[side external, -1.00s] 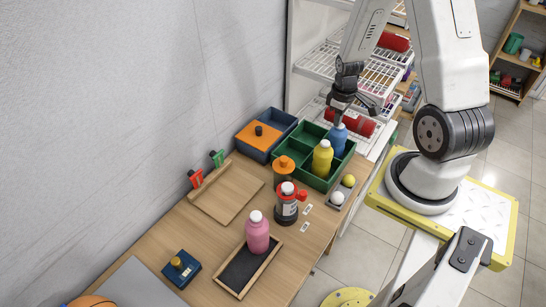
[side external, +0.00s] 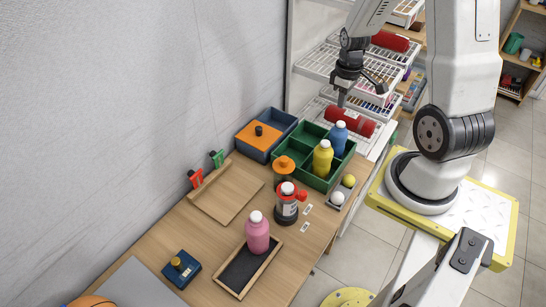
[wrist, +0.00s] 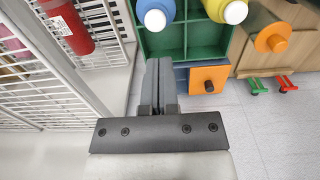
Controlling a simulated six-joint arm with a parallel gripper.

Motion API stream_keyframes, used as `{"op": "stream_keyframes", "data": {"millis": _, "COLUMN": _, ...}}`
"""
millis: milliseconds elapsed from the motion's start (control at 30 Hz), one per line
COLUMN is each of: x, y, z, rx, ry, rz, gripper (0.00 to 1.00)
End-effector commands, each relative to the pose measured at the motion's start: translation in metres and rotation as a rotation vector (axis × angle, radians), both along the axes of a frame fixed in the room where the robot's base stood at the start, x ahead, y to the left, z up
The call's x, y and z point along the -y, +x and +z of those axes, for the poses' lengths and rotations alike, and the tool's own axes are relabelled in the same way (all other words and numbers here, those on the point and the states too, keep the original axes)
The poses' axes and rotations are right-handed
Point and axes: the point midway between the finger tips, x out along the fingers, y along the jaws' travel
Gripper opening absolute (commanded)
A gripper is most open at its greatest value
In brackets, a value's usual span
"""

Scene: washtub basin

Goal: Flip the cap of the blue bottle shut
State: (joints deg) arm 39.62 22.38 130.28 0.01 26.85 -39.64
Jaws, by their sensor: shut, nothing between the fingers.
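The blue bottle (side external: 338,140) stands upright in the right-hand end of the green divided crate (side external: 318,185). Its white cap (side external: 341,125) sits on top, and no raised lid shows at this size. In the wrist view the blue bottle (wrist: 155,5) is at the top edge, cut off, with its white cap (wrist: 155,20) facing the camera. My gripper (side external: 341,101) is shut and empty, pointing down above the blue bottle and apart from it. In the wrist view the closed fingers (wrist: 159,66) lie below the cap in the picture.
A yellow bottle (side external: 322,160) stands beside the blue one in the crate. A blue bin with an orange lid (side external: 262,138) is to the left. A white wire rack (side external: 318,62) with red cylinders stands close behind my gripper.

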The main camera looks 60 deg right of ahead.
Motion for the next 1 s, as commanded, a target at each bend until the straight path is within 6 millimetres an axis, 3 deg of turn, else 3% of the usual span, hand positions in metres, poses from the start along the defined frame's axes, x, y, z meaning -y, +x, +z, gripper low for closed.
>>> {"op": "stream_keyframes", "data": {"millis": 500, "x": 0.001, "y": 0.001, "z": 0.061, "rx": 0.003, "ry": -0.002, "rz": 0.0, "gripper": 0.0}}
{"op": "stream_keyframes", "data": {"millis": 1000, "x": 0.0, "y": 0.0, "z": 0.071, "rx": 0.001, "ry": -0.001, "rz": 0.0, "gripper": 0.0}}
